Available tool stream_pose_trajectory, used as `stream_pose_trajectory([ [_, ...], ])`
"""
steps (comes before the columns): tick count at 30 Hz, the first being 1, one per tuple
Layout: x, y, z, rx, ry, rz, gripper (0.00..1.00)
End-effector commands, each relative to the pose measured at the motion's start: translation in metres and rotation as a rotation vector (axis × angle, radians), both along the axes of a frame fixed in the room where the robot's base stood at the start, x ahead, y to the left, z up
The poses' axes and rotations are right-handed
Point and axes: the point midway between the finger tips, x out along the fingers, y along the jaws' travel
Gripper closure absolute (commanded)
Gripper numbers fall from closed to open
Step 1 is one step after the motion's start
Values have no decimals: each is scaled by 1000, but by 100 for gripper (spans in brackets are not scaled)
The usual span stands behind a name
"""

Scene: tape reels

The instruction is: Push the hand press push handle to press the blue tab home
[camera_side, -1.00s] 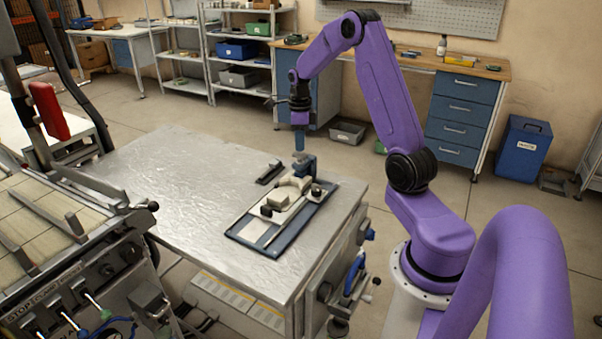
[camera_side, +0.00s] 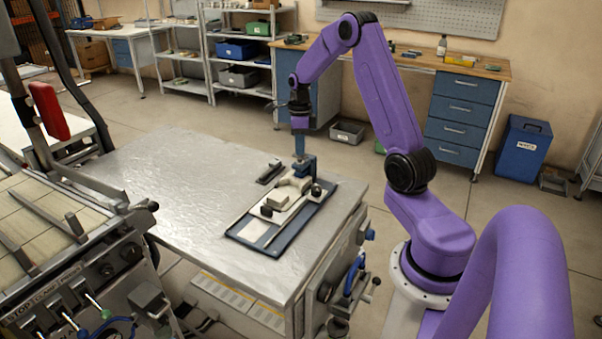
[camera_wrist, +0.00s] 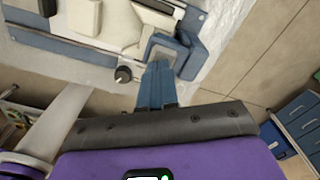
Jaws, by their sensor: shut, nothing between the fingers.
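The hand press (camera_side: 287,198) lies on the metal table, with a pale body, dark knobs and a dark blue base board. A blue upright bracket (camera_side: 306,166) stands at its far end; in the wrist view the bracket (camera_wrist: 192,48) has an angled shape. I cannot tell for certain which part is the push handle or the blue tab. My gripper (camera_side: 299,157) points down at that far end, its blue fingers closed together and empty. In the wrist view my gripper's tips (camera_wrist: 158,68) are right beside the bracket; contact is unclear.
A small dark block (camera_side: 270,172) lies on the table (camera_side: 180,180) just left of the press. The table's left part is bare. The table's right edge runs close to the press. A machine with levers (camera_side: 85,270) stands at the left.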

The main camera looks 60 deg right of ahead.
Motion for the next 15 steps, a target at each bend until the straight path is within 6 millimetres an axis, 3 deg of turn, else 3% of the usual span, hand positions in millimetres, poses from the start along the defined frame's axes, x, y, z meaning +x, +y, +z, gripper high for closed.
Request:
stream_pose_trajectory([
  [15,0,0,-5,1,0,0,100],
])
